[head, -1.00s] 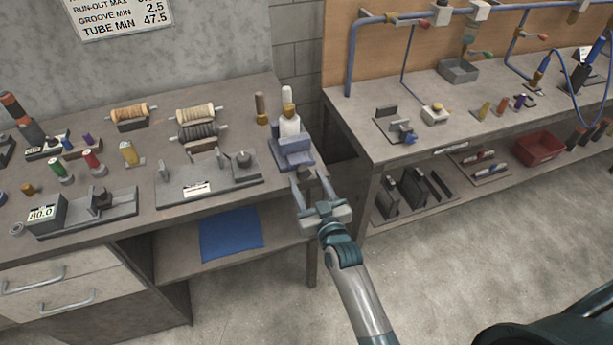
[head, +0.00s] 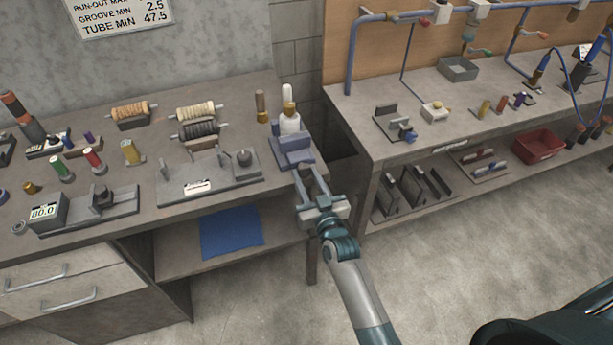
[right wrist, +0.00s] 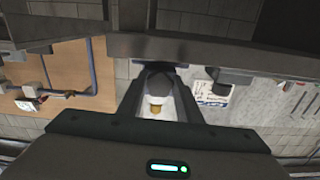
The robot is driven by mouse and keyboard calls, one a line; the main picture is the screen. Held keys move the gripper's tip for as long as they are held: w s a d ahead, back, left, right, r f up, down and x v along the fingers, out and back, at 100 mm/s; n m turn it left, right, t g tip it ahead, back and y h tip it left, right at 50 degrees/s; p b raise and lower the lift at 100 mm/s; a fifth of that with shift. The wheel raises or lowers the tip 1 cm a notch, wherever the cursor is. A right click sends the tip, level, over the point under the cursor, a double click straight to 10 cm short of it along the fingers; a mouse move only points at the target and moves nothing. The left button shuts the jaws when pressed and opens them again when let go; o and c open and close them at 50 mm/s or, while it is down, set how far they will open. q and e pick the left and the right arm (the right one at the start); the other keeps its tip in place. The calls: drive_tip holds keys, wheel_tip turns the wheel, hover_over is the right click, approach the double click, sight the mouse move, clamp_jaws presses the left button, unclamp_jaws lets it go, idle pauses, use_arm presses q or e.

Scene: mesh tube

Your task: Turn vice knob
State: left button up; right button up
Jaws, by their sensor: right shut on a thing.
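The blue-grey vice (head: 292,150) is fixed at the right front corner of the left bench. A white cylinder (head: 289,124) with a brass collar stands upright at it. The small dark vice knob (head: 304,171) faces the front of the bench. My right gripper (head: 309,180) is shut on the knob, with a finger on either side, and partly hides it. In the right wrist view the dark knob (right wrist: 158,74) sits between the fingertips. My left gripper is not in view.
A grey fixture (head: 210,178) and thread spools (head: 196,112) stand left of the vice. A blue cloth (head: 231,232) lies on the shelf below. A second bench (head: 440,140) stands to the right across a narrow gap. The floor in front is clear.

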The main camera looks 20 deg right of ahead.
drive_tip(key=m, duration=0.4)
drive_tip(key=shift+a+p, duration=0.1)
drive_tip(key=shift+p, duration=0.25)
drive_tip(key=o, duration=1)
drive_tip(key=shift+o, duration=0.2)
drive_tip(key=shift+s, duration=0.2)
drive_tip(key=shift+s+f+b, duration=0.1)
drive_tip(key=shift+s+b, duration=0.2)
drive_tip(key=shift+s, duration=0.35)
drive_tip(key=s+b, duration=0.4)
drive_tip(key=s, duration=1.1)
drive_tip(key=shift+s+d, duration=0.3)
drive_tip(key=shift+s, duration=0.1)
